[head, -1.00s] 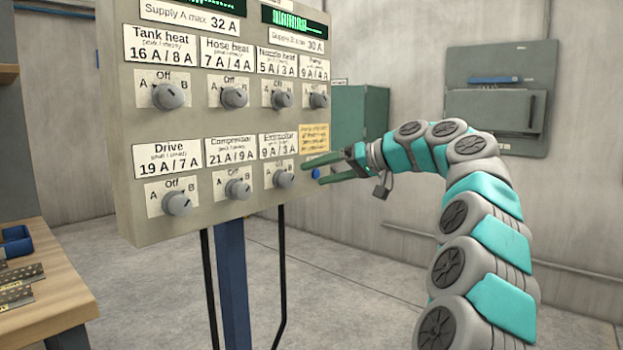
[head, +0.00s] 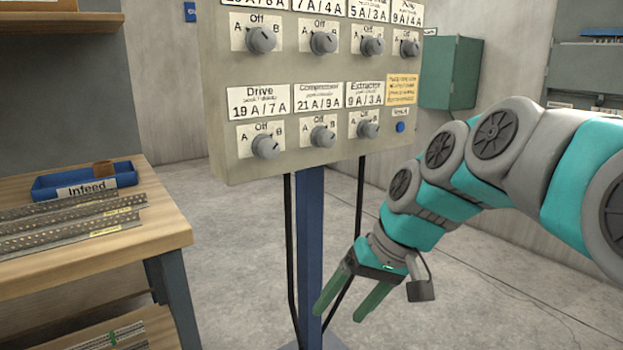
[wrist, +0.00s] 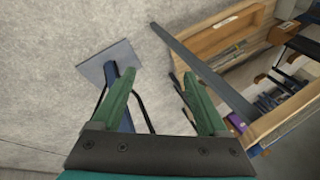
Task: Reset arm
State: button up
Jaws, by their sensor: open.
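My gripper (head: 347,306) is open and empty, pointing down in front of the blue post below the control panel. In the wrist view my gripper (wrist: 164,95) shows two green fingers spread apart, with the floor and the post between and beyond them. The control panel (head: 218,140) has two rows of grey knobs in view. The Drive (head: 265,146), Compressor (head: 322,136) and Extractor (head: 368,129) knobs form the lower row. A blue reset button (head: 400,127) sits at its lower right. The panel's top is out of frame.
A wooden workbench (head: 150,233) stands at the left with a blue Infeed tray (head: 85,180) and perforated metal strips (head: 70,222). A blue post (head: 310,215) and black cables hold the space under the panel. A green cabinet (head: 452,75) is behind. Open floor (head: 235,215) lies between bench and post.

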jog(key=s+d+f+g+h, duration=0.1)
jog(key=s+d+f, duration=0.2)
jog(key=s+f, duration=0.2)
jog(key=s+d+f+m+g+h, duration=0.1)
jog(key=s+d+f+h, duration=0.1)
jog(key=s+f, duration=0.3)
jog(key=s+d+f+g+h, duration=0.1)
jog(key=s+d+f, duration=0.4)
jog(key=s, duration=0.6)
jog(key=shift+s+m+h, duration=0.3)
jog(key=shift+m+h, duration=0.1)
jog(key=shift+h, duration=0.1)
